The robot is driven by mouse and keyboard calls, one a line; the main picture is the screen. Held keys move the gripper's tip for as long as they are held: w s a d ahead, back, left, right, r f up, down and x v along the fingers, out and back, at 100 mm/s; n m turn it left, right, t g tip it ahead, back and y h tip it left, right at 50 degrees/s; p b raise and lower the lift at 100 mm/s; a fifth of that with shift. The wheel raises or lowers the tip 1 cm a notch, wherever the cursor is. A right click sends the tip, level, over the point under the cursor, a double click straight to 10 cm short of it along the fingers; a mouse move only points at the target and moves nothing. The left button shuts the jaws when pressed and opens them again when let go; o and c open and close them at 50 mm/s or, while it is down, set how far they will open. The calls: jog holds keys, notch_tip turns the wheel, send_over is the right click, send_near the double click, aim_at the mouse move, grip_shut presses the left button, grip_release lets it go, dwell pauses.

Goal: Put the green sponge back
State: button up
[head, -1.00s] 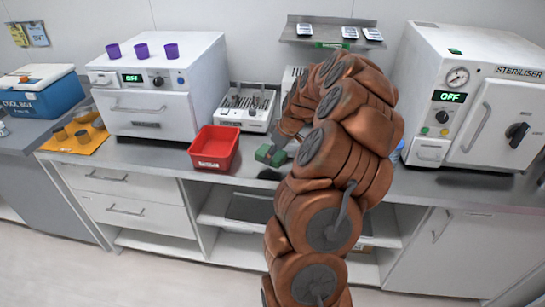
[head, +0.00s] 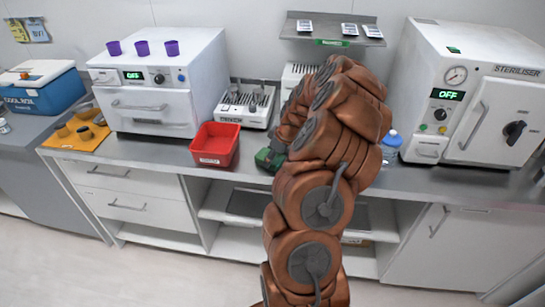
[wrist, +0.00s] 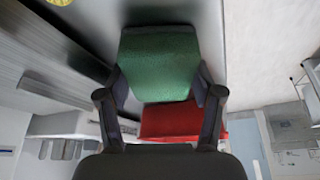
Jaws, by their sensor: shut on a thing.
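The green sponge (head: 265,159) is in my gripper (head: 277,152), above the front part of the worktop, just right of the red bin (head: 214,160). In the wrist view the sponge (wrist: 159,66) fills the space between the two fingers of my gripper (wrist: 160,92), which are shut on its sides. Part of the red bin (wrist: 170,124) shows behind the sponge there. In the head view my arm hides part of the gripper and the worktop behind it.
A white rack unit (head: 245,104) stands behind the red bin. An oven with purple cups (head: 157,85) is at left, a steriliser (head: 475,95) at right. A blue-capped bottle (head: 391,146) stands right of my arm. A wall shelf (head: 333,30) with a green label hangs above.

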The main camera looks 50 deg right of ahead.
jog(key=o, duration=0.8)
jog(key=shift+r+p, duration=0.25)
jog(key=shift+p, duration=0.15)
jog(key=shift+s+d+r+b, duration=0.1)
jog(key=shift+r+b, duration=0.05)
jog(key=shift+b, duration=0.25)
jog(key=b+v, duration=0.3)
jog(key=v, duration=0.8)
jog(key=shift+s+r, duration=0.1)
jog(key=shift+r, duration=0.05)
